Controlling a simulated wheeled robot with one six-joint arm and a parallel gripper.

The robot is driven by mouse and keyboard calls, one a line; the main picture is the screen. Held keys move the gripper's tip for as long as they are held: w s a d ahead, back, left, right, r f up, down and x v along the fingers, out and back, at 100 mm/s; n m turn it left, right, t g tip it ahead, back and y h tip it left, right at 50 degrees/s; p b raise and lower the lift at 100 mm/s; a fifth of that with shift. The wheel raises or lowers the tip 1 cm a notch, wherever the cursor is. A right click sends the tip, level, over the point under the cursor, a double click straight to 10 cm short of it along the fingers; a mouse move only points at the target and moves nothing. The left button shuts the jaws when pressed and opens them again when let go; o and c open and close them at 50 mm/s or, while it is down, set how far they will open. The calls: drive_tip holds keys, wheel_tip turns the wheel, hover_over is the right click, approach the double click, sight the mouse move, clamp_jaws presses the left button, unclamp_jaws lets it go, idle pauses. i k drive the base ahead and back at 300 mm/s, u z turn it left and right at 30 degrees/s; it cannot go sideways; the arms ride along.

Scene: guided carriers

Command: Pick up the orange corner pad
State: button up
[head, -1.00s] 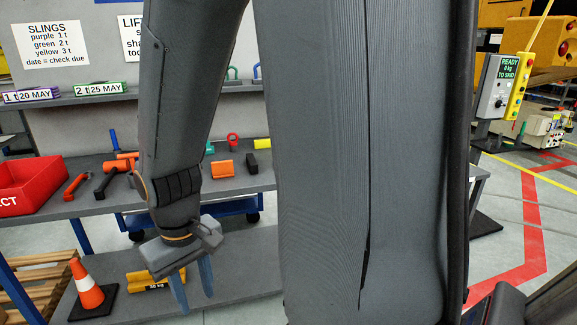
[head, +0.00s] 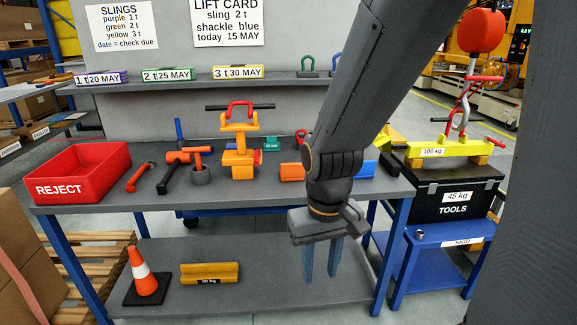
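The orange corner pad (head: 291,172) appears to be the small orange block lying on the bench top, just left of my wrist in the head view. My wrist stands close to its right edge in the picture and may cover part of it. My gripper (head: 321,275) points down in front of the bench's front edge, with the lower shelf behind its fingers. The two blue-grey fingers are apart and nothing shows between them. The gripper is below and to the right of the pad in the picture, not touching it.
On the bench (head: 100,198) stand a red REJECT bin (head: 85,172), hammer-like tools (head: 180,160) and an orange clamp (head: 238,150). A black toolbox (head: 450,190) stands right.

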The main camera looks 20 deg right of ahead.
sight(290, 171)
drive_tip(key=i, duration=1.3)
